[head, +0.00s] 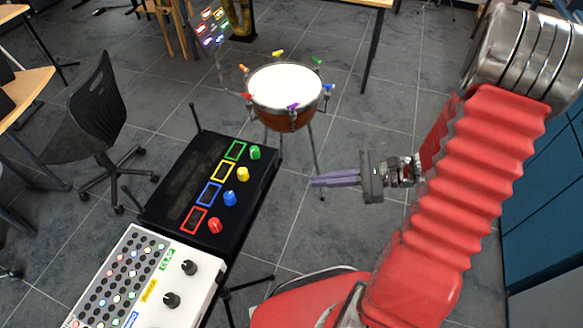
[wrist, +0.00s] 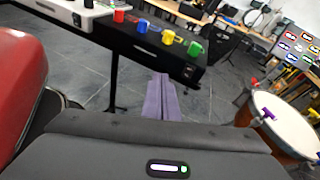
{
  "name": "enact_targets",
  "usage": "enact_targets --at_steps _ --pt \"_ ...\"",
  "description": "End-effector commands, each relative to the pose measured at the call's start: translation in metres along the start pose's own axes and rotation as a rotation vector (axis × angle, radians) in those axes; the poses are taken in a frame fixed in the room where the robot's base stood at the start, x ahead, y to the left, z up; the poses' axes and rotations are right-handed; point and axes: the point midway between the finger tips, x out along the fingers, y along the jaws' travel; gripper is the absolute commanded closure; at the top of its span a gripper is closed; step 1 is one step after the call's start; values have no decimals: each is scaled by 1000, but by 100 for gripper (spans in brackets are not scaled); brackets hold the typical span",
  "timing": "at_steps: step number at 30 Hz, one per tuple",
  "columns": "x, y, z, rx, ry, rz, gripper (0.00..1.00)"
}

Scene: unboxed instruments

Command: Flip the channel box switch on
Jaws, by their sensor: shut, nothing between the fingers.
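A black box (head: 172,188) with green, yellow, blue and red square outlines and matching knobs stands at centre left in the head view. Its side and coloured knobs also show at the top of the wrist view (wrist: 165,58). A white box (head: 117,262) with several small lights and two black knobs adjoins its near end. I cannot tell which one is the channel box, and I cannot clearly make out its switch. My gripper (head: 314,181) has purple fingers, shut and empty, pointing left in free air to the right of the black box. The fingers also show in the wrist view (wrist: 160,80).
A kettledrum (head: 286,116) with coloured pegs stands behind the boxes; it is at right in the wrist view (wrist: 288,125). A panel with coloured shapes (head: 211,24) stands behind it. A black chair (head: 92,112) is at left. Stand legs reach the floor between boxes and gripper.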

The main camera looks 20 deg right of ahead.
Motion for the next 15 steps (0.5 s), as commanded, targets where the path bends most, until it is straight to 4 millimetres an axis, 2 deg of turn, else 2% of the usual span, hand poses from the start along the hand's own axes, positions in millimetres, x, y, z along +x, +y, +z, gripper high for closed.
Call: enact_targets --at_steps 1,7,15 --pt "-5 -4 -10 46 -27 -44 100" --pt "-21 -18 -38 173 -118 -194 100" --pt "-29 -24 -50 222 -155 -259 100"
